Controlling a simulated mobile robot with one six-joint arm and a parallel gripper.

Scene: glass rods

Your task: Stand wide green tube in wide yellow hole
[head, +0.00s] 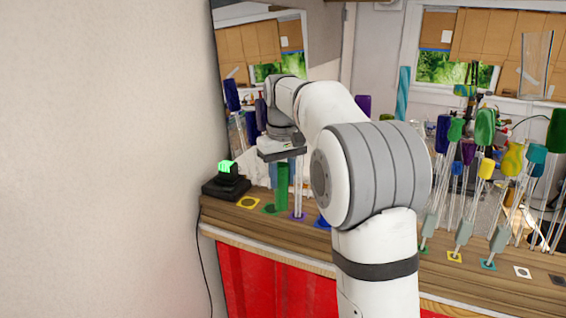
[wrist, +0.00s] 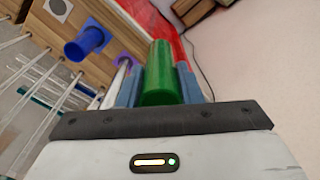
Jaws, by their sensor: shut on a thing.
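The wide green tube (head: 282,188) hangs upright below my gripper (head: 282,160) in the head view. Its lower end is near the green patch (head: 269,209) on the shelf; I cannot tell whether it touches the shelf. In the wrist view the green tube (wrist: 160,75) sits between the two bluish fingers of my gripper (wrist: 158,88), which is shut on it. The yellow square with a dark hole (head: 248,202) lies on the shelf just left of the green patch and looks empty. The yellow square is not clear in the wrist view.
A black device with a glowing green top (head: 227,178) stands left of the yellow square. A clear rod (head: 298,188) stands on the purple square right of the tube. A blue tube (wrist: 86,44) shows in the wrist view. Several tall glass rods crowd the right side.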

